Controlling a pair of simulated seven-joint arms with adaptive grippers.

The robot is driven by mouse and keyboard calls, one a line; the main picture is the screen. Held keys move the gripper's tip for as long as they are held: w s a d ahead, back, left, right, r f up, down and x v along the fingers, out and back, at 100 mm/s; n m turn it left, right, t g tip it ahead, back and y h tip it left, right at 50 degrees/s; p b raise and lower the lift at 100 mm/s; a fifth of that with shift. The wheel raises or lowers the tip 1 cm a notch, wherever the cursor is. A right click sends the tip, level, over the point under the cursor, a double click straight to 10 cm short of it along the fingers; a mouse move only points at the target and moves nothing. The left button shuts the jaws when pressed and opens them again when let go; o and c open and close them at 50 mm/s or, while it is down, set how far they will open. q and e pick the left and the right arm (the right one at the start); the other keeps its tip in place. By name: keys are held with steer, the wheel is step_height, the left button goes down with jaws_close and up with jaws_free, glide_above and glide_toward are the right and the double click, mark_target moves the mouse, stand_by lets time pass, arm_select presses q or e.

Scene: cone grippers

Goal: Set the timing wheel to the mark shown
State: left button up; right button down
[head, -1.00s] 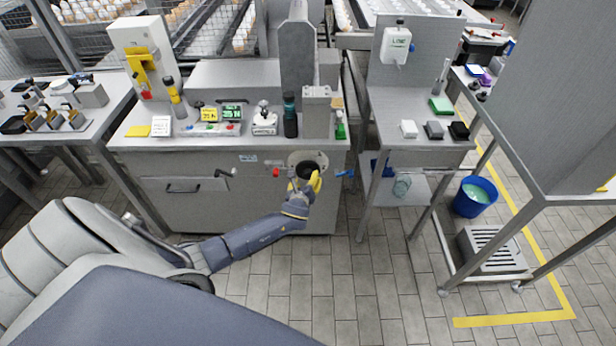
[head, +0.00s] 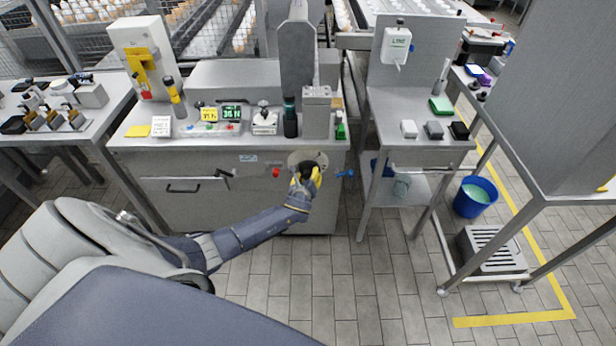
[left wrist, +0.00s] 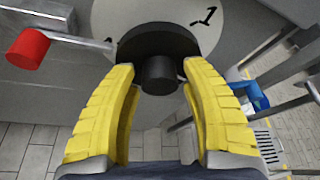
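The timing wheel (head: 294,158) is a pale disc on the front of the steel machine, with a black knob in its middle. In the left wrist view the disc (left wrist: 228,25) carries a dark numeral that looks like 1, and the black knob (left wrist: 158,45) has a smaller round stub. My left gripper (head: 306,177) is at the wheel. Its yellow fingers (left wrist: 160,72) are apart, one on each side of the stub, with gaps visible. The gripper hides the wheel's lower part in the head view. A white card (head: 161,126) has unreadable writing. My right gripper is not in view.
A red-tipped lever (head: 276,172) sticks out left of the wheel and shows in the left wrist view (left wrist: 28,48). A blue-tipped lever (head: 345,173) is to the right. Bottles and displays crowd the machine's top (head: 212,145). The tiled floor (head: 350,275) in front is clear.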

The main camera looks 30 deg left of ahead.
arm_select(q)
jaws_close()
steer(key=n+t+h, duration=0.1)
steer(key=n, duration=0.1)
steer(key=shift+f+n, duration=0.1)
steer(key=shift+n, duration=0.2)
steer(key=shift+n+t+h, duration=0.4)
steer(key=shift+n+t, duration=0.4)
steer(key=shift+n, duration=0.7)
steer(key=shift+n+t, duration=1.1)
steer(key=shift+n, duration=1.6)
steer(key=shift+o, duration=1.7)
jaws_free()
steer(key=s+d, duration=0.2)
steer(key=s, duration=0.9)
steer(key=shift+s, duration=0.4)
steer(key=shift+f, duration=0.1)
